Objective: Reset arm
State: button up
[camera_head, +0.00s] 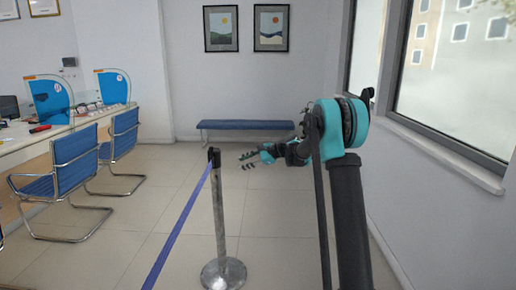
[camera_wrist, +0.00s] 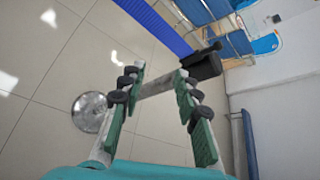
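My arm reaches up and forward at the right of the head view, and my gripper (camera_head: 247,160) points left, just right of the top of a barrier post (camera_head: 218,220). In the wrist view my gripper (camera_wrist: 160,73) is open, its two green-padded fingers spread apart with nothing shut between them. The post (camera_wrist: 157,86) crosses the view behind the gap between the fingers. I cannot tell how far it is from the fingertips.
A blue belt (camera_head: 182,226) runs from the post toward the lower left. Blue chairs (camera_head: 73,165) stand at the counter (camera_head: 50,132) on the left. A blue bench (camera_head: 245,125) is at the back wall. A window wall (camera_head: 450,210) is close on the right. Floor beyond the post is clear.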

jog(key=s+d+f+n+h, duration=0.4)
jog(key=s+d, duration=0.4)
jog(key=s, duration=0.8)
jog(key=s+d+f+n+h, duration=0.4)
jog(key=s+d, duration=0.5)
jog(key=s, duration=0.7)
jog(key=s+d+f+n+h, duration=0.4)
jog(key=s+d+f+n, duration=0.2)
jog(key=s, duration=1)
jog(key=d+f, duration=0.1)
jog(key=d, duration=0.1)
jog(key=shift+s+d+f, duration=0.2)
jog(key=shift+d, duration=0.1)
